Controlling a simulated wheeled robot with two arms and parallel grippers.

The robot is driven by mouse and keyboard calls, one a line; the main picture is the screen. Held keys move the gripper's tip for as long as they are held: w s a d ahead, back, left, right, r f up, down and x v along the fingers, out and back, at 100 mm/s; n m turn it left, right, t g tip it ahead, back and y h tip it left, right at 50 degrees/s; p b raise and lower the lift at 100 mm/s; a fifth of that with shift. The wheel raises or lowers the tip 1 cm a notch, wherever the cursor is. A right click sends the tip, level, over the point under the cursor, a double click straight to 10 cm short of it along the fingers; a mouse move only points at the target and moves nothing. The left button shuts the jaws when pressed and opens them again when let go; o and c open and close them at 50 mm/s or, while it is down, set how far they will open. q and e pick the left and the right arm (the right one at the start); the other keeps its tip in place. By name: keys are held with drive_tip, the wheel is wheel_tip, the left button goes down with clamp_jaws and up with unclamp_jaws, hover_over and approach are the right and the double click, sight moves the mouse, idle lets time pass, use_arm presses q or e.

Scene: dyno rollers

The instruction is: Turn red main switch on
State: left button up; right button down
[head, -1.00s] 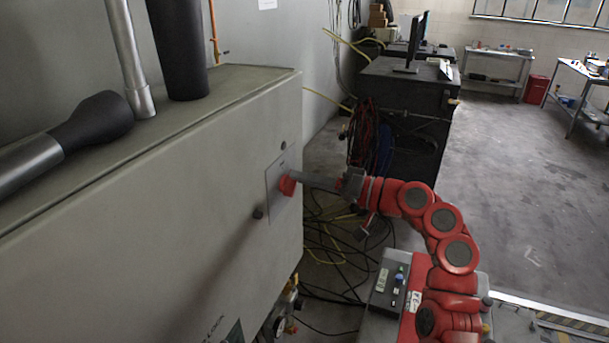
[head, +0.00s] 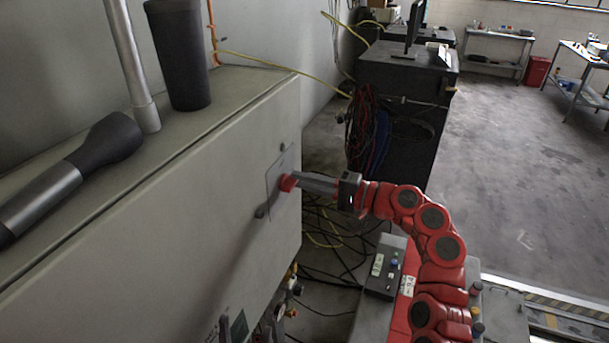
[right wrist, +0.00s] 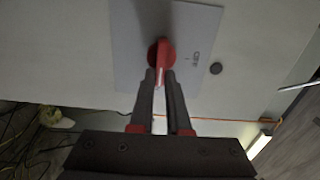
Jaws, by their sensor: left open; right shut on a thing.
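The red main switch (head: 287,183) is a rotary knob on a light square plate (head: 276,196) on the front of the big grey cabinet (head: 160,215). My right gripper (head: 297,182) reaches it from the right and is shut on its handle. In the right wrist view the red switch (right wrist: 161,52) shows its round base and a handle with a pale line, pointing down toward the gripper. The fingertips (right wrist: 160,76) close on both sides of the handle's lower end. My left gripper is not in view.
A flashlight (head: 75,172), a metal rod (head: 130,65) and a black cup (head: 178,55) are on the cabinet's top. A small dark knob (right wrist: 216,68) sits beside the plate. Cables (head: 335,235) lie on the floor behind my right arm. Open floor lies at the right.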

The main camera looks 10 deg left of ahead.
idle(0.3)
drive_tip(key=c, duration=0.9)
unclamp_jaws()
drive_tip(key=shift+s+d+b, duration=0.55)
drive_tip(key=shift+d+b, duration=0.35)
drive_tip(key=shift+d, duration=1.95)
drive_tip(key=shift+s+d+b, duration=0.5)
drive_tip(key=shift+d+b, duration=0.4)
drive_tip(key=shift+d, duration=2)
drive_tip(key=shift+s+d+b, duration=0.55)
drive_tip(key=shift+d+b, duration=0.35)
drive_tip(key=shift+d, duration=1.95)
